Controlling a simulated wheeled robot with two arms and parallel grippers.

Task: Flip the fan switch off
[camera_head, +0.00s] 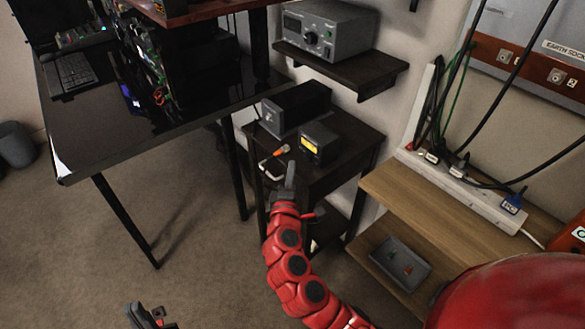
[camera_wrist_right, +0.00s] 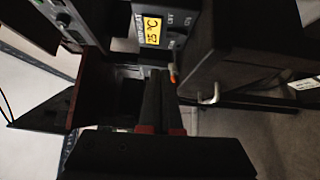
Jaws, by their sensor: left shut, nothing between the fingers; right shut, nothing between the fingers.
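A small black box (camera_head: 318,143) with a lit yellow display stands on the dark side table; the display (camera_wrist_right: 152,30) also shows in the right wrist view, reading sideways. A small orange-tipped lever (camera_head: 282,150) sticks out near the box's front; it shows in the right wrist view (camera_wrist_right: 173,73) just right of my fingertips. I cannot tell for certain whether it is the fan switch, or its position. My right gripper (camera_head: 291,167) is shut and empty just below the lever, apparently not touching it. My left gripper (camera_head: 152,317) is shut and empty at the bottom edge, away from the table.
A larger black box (camera_head: 296,107) stands behind the small one. A pale metal handle (camera_head: 268,168) is on the side table's front. A grey power unit (camera_head: 328,28) sits on the shelf above. A black desk (camera_head: 140,140) is left; a wooden bench (camera_head: 420,205) with a power strip is right.

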